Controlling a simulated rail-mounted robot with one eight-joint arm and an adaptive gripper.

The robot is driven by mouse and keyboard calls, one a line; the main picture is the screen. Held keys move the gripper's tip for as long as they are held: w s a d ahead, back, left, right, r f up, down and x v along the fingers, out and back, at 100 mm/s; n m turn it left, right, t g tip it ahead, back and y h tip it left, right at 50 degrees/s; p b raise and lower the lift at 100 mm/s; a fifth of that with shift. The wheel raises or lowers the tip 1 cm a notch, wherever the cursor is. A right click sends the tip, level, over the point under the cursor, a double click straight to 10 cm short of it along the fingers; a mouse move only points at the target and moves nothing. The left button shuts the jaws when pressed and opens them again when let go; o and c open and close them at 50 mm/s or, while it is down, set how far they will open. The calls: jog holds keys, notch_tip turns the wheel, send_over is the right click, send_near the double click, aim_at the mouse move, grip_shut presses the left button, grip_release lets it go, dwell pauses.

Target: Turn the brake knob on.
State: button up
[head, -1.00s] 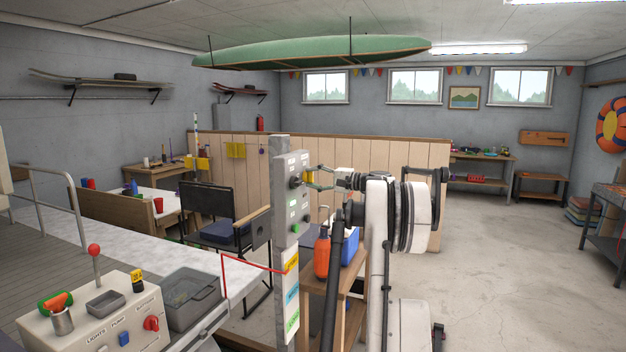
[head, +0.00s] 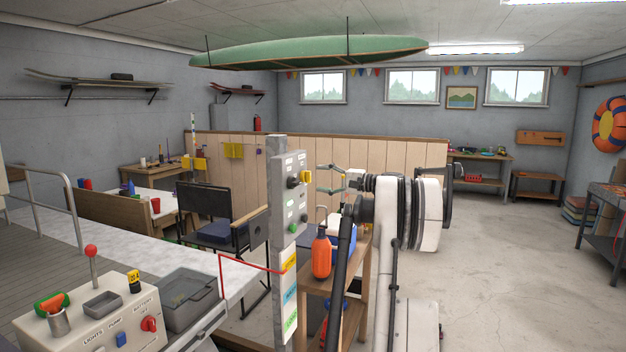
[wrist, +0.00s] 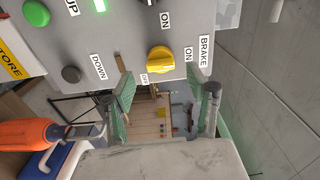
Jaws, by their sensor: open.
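The brake knob (wrist: 160,60) is yellow and sits on the grey control panel (wrist: 115,35) between an OFF label and an ON label, with the BRAKE label beside it. Which label its pointer faces I cannot tell. In the head view the yellow knob (head: 306,177) sticks out from the right side of the post's panel (head: 290,165). My gripper (head: 325,179) is open and empty, a short gap to the right of the knob. In the wrist view my gripper's green-grey fingers (wrist: 165,93) stand apart below the knob, not touching it.
The panel also carries a black knob (head: 293,182), a green button (wrist: 37,12) and a dark DOWN button (wrist: 71,74). An orange bottle (head: 321,256) and a blue-and-white cooler stand on a wooden stand below. Open floor lies to the right.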

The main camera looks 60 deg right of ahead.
jog(key=s+d, duration=0.1)
jog(key=s, duration=0.6)
jog(key=shift+d, duration=0.15)
jog(key=shift+f, duration=0.1)
dwell(0.3)
